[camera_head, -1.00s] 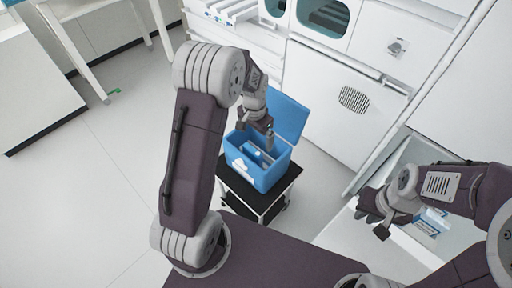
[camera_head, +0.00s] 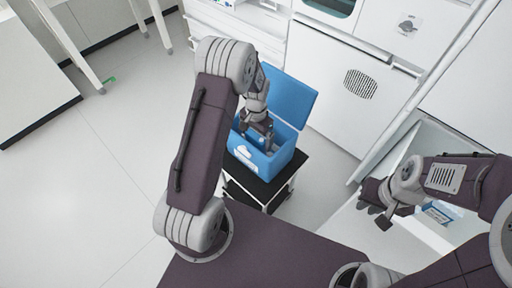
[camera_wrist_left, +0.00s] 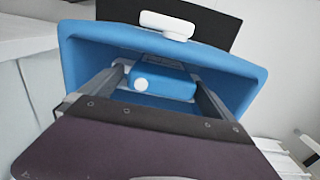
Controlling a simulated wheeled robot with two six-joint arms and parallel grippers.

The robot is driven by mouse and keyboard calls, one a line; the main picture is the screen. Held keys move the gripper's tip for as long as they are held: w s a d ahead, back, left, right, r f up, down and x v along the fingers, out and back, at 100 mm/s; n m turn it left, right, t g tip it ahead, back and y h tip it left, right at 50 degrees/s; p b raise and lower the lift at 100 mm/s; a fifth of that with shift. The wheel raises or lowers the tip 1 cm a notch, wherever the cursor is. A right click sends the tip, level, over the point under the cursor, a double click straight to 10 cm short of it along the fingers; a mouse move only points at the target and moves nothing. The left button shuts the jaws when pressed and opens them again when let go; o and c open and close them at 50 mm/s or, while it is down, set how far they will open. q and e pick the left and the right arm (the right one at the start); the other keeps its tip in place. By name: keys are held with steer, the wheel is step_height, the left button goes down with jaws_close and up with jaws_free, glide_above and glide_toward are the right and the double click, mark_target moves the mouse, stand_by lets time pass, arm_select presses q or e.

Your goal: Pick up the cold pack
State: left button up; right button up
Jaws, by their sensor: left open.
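A blue cold pack (camera_wrist_left: 160,84) with a white round spot lies inside the blue cooler box (camera_head: 278,165), whose lid stands open at the back. In the left wrist view the pack sits between the two fingers of my left gripper (camera_wrist_left: 160,88), which is open, with a finger on either side. In the head view my left gripper (camera_head: 262,130) reaches down into the box and hides most of the pack. My right gripper (camera_head: 378,205) is at the right, away from the box; its fingers appear apart and empty.
The box stands on a small black-topped cart (camera_head: 262,186). White cabinets (camera_head: 345,90) are behind it. An open white compartment (camera_head: 425,140) with blue-and-white packages (camera_head: 438,213) lies at the right near my right arm. Open floor is at the left.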

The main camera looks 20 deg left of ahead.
arm_select(q)
step_height(320, 180, down, 5)
steer(key=shift+w+a+r+b, duration=0.1)
steer(key=shift+w+r+b, duration=0.05)
steer(key=shift+b, duration=0.4)
steer(key=c, duration=1.4)
steer(key=shift+o, duration=0.2)
step_height(320, 180, up, 10)
steer(key=p, duration=0.2)
steer(key=shift+r+p, duration=0.1)
steer(key=shift+p, duration=0.25)
